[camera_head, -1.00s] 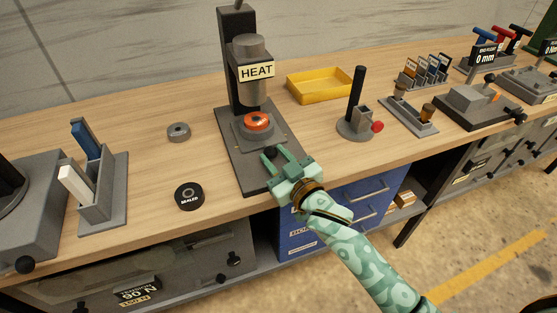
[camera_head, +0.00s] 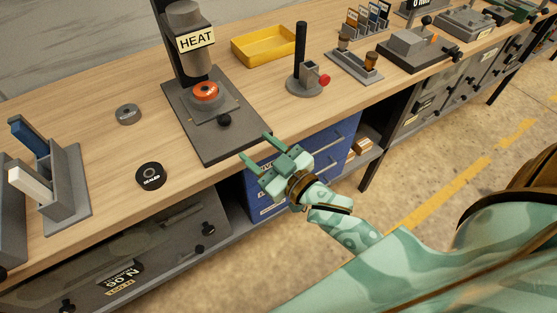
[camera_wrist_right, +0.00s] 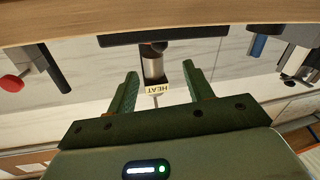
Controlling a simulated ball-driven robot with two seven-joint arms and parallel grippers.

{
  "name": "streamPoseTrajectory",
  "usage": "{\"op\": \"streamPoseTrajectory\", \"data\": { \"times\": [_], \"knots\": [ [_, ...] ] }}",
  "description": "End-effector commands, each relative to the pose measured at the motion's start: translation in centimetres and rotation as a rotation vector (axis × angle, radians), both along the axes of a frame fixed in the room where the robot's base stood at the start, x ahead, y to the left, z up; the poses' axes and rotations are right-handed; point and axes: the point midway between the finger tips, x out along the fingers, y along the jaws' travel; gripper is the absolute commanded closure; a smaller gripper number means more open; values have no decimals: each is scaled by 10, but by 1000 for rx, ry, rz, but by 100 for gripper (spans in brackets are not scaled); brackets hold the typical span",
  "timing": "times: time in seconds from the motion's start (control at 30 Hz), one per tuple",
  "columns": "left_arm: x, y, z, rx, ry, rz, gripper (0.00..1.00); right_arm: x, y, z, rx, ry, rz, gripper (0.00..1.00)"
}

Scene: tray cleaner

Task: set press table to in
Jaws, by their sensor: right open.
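The heat press, marked HEAT (camera_head: 196,40), stands on a dark base plate (camera_head: 230,148) at the back of the bench. Its press table (camera_head: 222,107) is a grey plate with a black knob (camera_head: 224,121) at its front. An orange-red disc (camera_head: 206,91) sits on it, below the press head. My right gripper (camera_head: 256,147) is open and empty, at the bench's front edge, apart from the knob. In the right wrist view the HEAT label (camera_wrist_right: 158,87) shows upside down between the open fingers; the press table cannot be made out there. My left gripper is not in view.
A grey ring (camera_head: 128,114) and a black SEALED puck (camera_head: 150,176) lie left of the press. A yellow tray (camera_head: 263,58) and a stand with a black post and red knob (camera_head: 304,85) are to its right. Blue drawers (camera_head: 325,165) are below the bench.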

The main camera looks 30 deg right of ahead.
Motion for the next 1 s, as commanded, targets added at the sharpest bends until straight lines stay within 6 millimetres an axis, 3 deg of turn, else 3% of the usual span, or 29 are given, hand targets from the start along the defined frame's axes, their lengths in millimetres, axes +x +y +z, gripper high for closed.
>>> {"op": "streamPoseTrajectory", "data": {
  "times": [0.1,0.3,0.73,1.0],
  "knots": [
    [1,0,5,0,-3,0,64,-27,-6,1,1,3,-1,48],
    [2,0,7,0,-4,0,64,-52,-12,0,0,1,0,48],
    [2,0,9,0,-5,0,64,-56,-13,3,0,-3,0,48],
    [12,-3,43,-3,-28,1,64,-51,-25,49,-2,-37,-29,48]
  ]
}}
